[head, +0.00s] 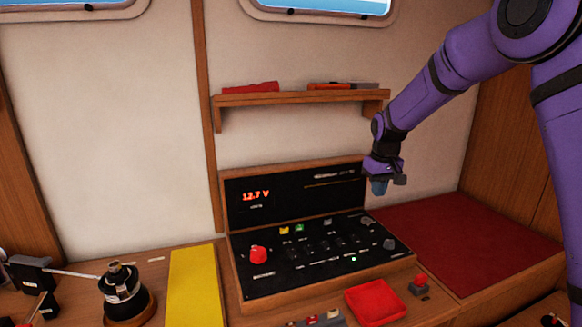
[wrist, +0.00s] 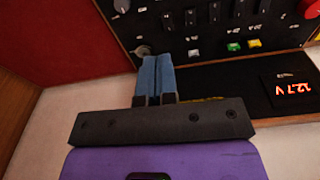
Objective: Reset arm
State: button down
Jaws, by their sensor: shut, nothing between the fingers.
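My purple arm reaches in from the right in the head view. My gripper (head: 380,188) hangs in front of the right end of the panel's upright back. In the wrist view its two blue fingers (wrist: 157,80) are pressed together, with nothing between them. The black control panel (head: 290,262) in its wooden frame is below and to the left of my gripper. Its display (head: 256,195) reads 12.7 V. In the wrist view the fingertips overlap the panel edge near a grey knob (wrist: 142,51); whether they touch cannot be told.
A wooden shelf (head: 300,98) with red and orange items is on the wall behind. A dark red mat (head: 465,240) lies right of the panel, clear. A red tray (head: 375,303) sits in front. A yellow board (head: 193,285) and black winch (head: 125,290) are at left.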

jog(key=s+d+r+m+t, duration=0.1)
jog(key=s+d+r, duration=0.1)
jog(key=s+r, duration=0.65)
jog(key=s+d+r+t, duration=0.1)
jog(key=s+r, duration=0.5)
jog(key=s, duration=0.5)
jog(key=s+d+m+t, duration=0.1)
jog(key=s+d+t, duration=0.1)
jog(key=s, duration=2)
jog(key=shift+m, duration=0.4)
jog(key=c, duration=1.8)
grip_release()
jog(key=shift+r, duration=0.1)
jog(key=shift+c, duration=0.2)
